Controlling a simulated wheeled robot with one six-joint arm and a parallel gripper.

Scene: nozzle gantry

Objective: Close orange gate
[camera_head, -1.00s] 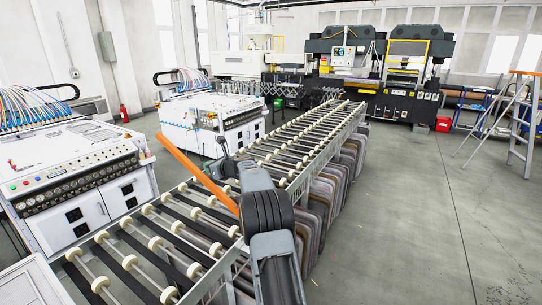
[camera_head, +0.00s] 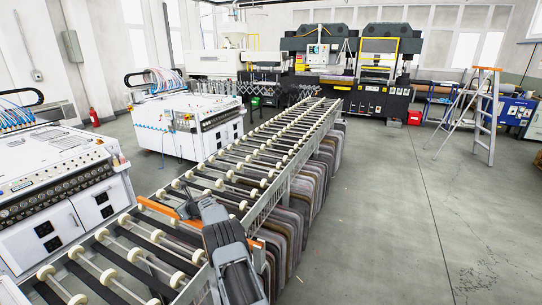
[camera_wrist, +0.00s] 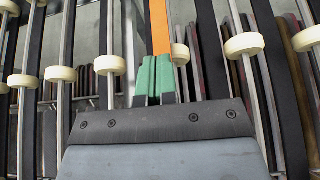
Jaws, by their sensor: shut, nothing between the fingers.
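The orange gate (camera_head: 158,208) is a flat bar lying low across the roller conveyor, nearly level. Part of it is hidden behind my arm, and a small orange piece shows to the right of the arm. In the wrist view the orange bar (camera_wrist: 160,27) runs away from the fingertips toward the top of the picture. My gripper (camera_wrist: 155,78) has green fingertips pressed together with nothing between them. They are at the near visible end of the bar; I cannot tell whether they touch it.
The roller conveyor (camera_head: 262,166) with cream rollers runs from the lower left to the back. White machines (camera_head: 186,122) stand on its left. Dark presses (camera_head: 376,85) stand at the back. A stepladder (camera_head: 484,115) is at the right. The grey floor right of the conveyor is clear.

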